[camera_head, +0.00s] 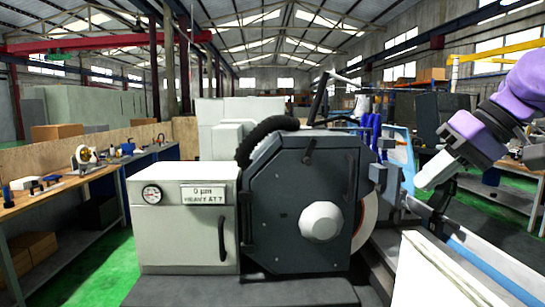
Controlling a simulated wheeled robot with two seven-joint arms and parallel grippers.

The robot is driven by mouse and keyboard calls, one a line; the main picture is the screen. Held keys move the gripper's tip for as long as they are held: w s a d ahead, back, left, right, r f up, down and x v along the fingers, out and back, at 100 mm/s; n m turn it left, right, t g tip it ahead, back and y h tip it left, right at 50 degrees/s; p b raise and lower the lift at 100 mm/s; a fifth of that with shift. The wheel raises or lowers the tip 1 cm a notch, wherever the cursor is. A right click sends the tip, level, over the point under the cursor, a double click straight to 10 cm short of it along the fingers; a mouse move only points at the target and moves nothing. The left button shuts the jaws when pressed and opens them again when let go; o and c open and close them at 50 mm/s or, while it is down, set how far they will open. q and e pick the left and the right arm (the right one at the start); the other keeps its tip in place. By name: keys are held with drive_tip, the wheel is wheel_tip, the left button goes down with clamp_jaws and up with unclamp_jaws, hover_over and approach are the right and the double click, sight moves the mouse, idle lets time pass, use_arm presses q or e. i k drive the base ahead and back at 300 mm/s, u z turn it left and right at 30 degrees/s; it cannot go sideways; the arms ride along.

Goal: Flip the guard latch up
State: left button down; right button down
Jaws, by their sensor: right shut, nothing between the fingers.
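The grinder's dark octagonal guard (280,190) faces me in the middle, with a pale round hub (321,221) low on it. A small dark lever (309,152), which looks like the guard latch, sits near the guard's upper edge; its exact position is hard to tell. My right gripper (436,220) hangs at the right, below the white and purple wrist, well to the right of the guard and apart from it. It is shut and empty; its dark fingers blend with the machine behind. My left gripper is out of view.
A pale cabinet (186,238) with a gauge (152,193) and a display (203,195) stands left of the guard. The grinding wheel's edge (367,222) shows at the guard's right. A black hose (262,136) arches above. A white panel (430,275) stands at lower right.

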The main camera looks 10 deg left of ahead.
sight(305, 159)
drive_tip(key=u, duration=0.3)
drive_tip(key=i, duration=1.45)
drive_tip(key=z, duration=0.4)
